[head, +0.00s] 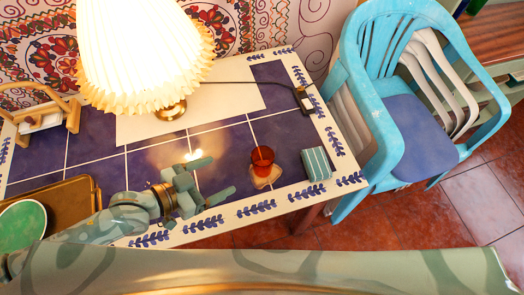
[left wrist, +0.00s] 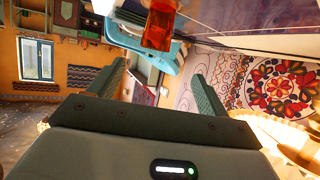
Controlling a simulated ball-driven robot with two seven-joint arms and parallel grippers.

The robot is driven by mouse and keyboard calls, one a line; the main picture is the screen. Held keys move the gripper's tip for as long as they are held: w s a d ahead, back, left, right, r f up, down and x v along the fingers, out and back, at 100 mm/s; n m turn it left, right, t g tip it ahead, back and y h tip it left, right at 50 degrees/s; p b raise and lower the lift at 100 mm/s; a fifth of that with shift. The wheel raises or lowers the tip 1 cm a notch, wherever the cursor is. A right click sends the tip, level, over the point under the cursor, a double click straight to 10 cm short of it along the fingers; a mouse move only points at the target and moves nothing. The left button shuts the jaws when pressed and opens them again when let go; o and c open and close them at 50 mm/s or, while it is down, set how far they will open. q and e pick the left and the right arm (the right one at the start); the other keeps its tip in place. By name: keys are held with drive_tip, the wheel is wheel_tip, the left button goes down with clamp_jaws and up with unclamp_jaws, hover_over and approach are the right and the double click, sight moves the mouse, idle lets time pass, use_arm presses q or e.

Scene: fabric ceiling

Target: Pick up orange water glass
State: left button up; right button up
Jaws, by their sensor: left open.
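The orange water glass (head: 263,160) stands upright on a small tan coaster (head: 265,177) on the tiled table, in the head view. My left gripper (head: 215,178) is open and empty, to the left of the glass and apart from it, its fingers pointing toward it. In the left wrist view the orange glass (left wrist: 160,25) shows at the top, ahead of the open fingers (left wrist: 158,85) and not between them. My right gripper is in neither view.
A striped blue box (head: 316,164) sits just right of the glass. A pleated lamp (head: 145,50) stands behind, with a white sheet (head: 225,95) under it. A tray (head: 75,200) with a green plate (head: 22,226) is at left. A blue chair (head: 375,120) stands right of the table.

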sight(253, 162)
use_arm(q)
drive_tip(key=b+x, duration=0.1)
drive_tip(key=x, duration=0.5)
drive_tip(key=shift+d+f, duration=0.1)
drive_tip(key=shift+d, duration=0.15)
drive_tip(key=b+x, duration=0.1)
drive_tip(key=x, duration=0.2)
drive_tip(key=shift+a, duration=0.1)
drive_tip(key=shift+w+d+f, duration=0.25)
drive_tip(key=shift+w+d, duration=0.05)
drive_tip(key=shift+d, duration=0.2)
drive_tip(key=b+x, duration=0.2)
drive_tip(key=x, duration=0.3)
drive_tip(key=shift+s+f, duration=0.15)
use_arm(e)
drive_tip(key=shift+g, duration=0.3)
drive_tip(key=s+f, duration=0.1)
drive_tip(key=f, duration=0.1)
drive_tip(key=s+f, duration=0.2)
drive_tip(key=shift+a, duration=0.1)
use_arm(q)
drive_tip(key=c, duration=1.1)
